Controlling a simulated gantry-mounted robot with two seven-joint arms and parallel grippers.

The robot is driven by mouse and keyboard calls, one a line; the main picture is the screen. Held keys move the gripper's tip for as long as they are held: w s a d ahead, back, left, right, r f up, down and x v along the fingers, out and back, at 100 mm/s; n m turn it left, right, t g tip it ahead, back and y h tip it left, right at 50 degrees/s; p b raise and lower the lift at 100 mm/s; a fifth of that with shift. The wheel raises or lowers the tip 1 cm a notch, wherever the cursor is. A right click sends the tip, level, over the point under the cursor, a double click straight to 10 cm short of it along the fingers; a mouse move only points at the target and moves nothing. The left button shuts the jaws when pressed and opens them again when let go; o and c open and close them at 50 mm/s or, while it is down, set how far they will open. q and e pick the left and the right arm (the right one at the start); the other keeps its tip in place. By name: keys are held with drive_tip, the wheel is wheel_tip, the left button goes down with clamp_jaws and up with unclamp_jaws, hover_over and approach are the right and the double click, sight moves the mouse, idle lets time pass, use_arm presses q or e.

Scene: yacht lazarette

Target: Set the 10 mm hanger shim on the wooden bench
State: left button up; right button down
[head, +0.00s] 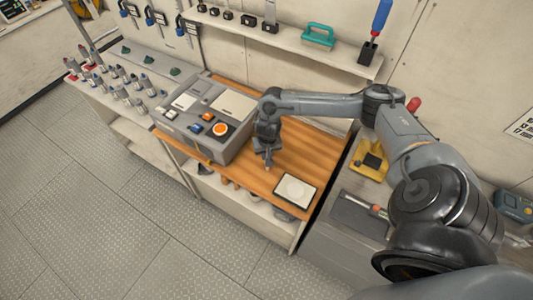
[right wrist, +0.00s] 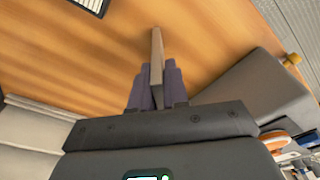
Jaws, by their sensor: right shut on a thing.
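The wooden bench (head: 312,155) is an orange-brown plank top in the middle of the head view, and its grain fills much of the right wrist view (right wrist: 90,65). My right gripper (head: 267,164) points down over the bench, just right of the grey control box. In the right wrist view its dark fingers (right wrist: 157,88) are shut on a thin grey-brown plate, the hanger shim (right wrist: 157,55), which stands on edge between them and sticks out past the tips. I cannot tell whether the shim touches the wood. My left gripper is not in view.
The grey control box (head: 227,138) with an orange button takes the bench's left part. A dark-framed white pad (head: 295,191) lies near its front right corner. A yellow item (head: 369,160) sits beyond the right edge. Bare wood surrounds the gripper on the right and behind.

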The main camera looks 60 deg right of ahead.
drive_tip(key=c, duration=1.1)
unclamp_jaws()
drive_tip(key=shift+f, duration=0.15)
